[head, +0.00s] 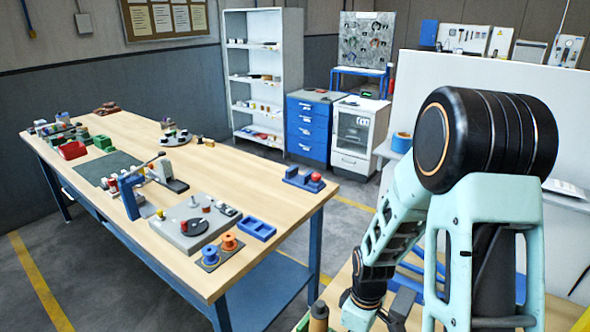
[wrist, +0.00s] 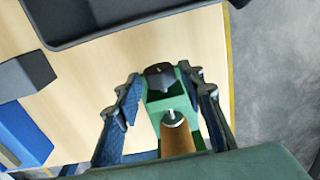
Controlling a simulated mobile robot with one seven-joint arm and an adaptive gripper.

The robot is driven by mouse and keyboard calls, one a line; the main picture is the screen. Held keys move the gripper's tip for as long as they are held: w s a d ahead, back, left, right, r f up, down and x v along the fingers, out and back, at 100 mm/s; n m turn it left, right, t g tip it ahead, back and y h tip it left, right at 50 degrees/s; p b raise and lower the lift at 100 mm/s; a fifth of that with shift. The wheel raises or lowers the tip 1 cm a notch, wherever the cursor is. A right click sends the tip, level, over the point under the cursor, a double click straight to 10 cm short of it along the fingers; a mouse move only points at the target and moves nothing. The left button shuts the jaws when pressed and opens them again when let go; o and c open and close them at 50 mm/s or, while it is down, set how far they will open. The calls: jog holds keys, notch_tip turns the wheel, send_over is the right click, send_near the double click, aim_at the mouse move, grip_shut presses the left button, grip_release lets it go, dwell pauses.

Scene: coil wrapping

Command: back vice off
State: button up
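A green vice (wrist: 183,103) shows in the wrist view, with a dark piece (wrist: 160,76) at its far end and a brown cylinder (wrist: 178,140) with a metal pin at the near end. My gripper (wrist: 164,80) is open, with one finger on each side of the vice. The right finger looks close to the green body; I cannot tell whether it touches.
In the wrist view a dark tray (wrist: 75,42) lies beyond the vice and a blue block (wrist: 22,135) lies at left. In the head view a wooden workbench (head: 262,165) with spools, bins and fixtures stands at left, with a white shelf (head: 236,30) behind.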

jog(key=shift+r, duration=0.1)
jog(key=shift+w+d+r+g+y+p, duration=0.15)
jog(key=shift+g+y+p, duration=0.25)
jog(key=shift+p, duration=0.8)
jog(key=shift+w+d+f+g, duration=0.1)
jog(key=shift+f+g, duration=0.1)
jog(key=shift+g, duration=0.1)
jog(key=shift+w+f+g+y, duration=0.1)
jog(key=shift+g+y, duration=0.6)
jog(key=shift+c, duration=0.2)
jog(key=c, duration=0.7)
jog(key=shift+o, duration=0.2)
jog(key=t+h+b, duration=0.1)
jog(key=b, duration=0.1)
jog(key=t+b, duration=0.1)
jog(key=shift+s+f+h+b, duration=0.2)
jog(key=shift+s+h+b, duration=0.15)
jog(key=shift+h+b, duration=0.05)
jog(key=shift+a+r+t+b, duration=0.2)
jog(key=shift+r+t+b, duration=0.1)
jog(key=shift+t, duration=0.2)
